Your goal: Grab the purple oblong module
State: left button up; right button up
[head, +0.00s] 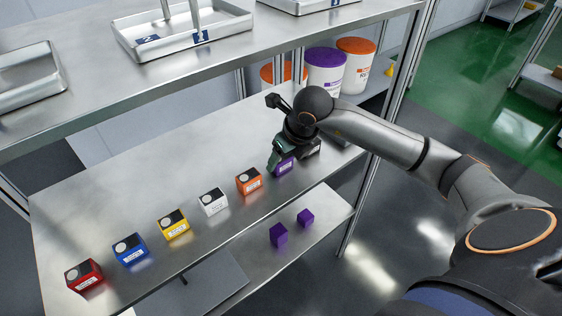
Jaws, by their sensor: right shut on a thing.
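The purple oblong module (285,168) stands at the right part of the metal shelf, in line with the other coloured modules. My right gripper (279,156) reaches down over it and is shut on it. The gripper hides the module's top; its purple front with a white label shows. I cannot tell whether the module is off the shelf. My left gripper is not in view.
Red (84,275), blue (130,248), yellow (174,224), white (213,201) and orange (249,181) modules stand to the left. A dark module (313,147) is close on the right. Purple cubes (279,235) lie on the lower shelf. An upper shelf (165,75) holds trays.

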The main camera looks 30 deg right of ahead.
jog(key=shift+c, duration=1.2)
jog(key=shift+r, duration=0.1)
jog(key=shift+r, duration=0.6)
jog(key=s+d+r+b, duration=0.2)
jog(key=s+r+b, duration=0.1)
jog(key=s+r, duration=0.8)
jog(key=s, duration=0.2)
jog(key=shift+s+d+r, duration=0.25)
jog(key=shift+s+d, duration=0.1)
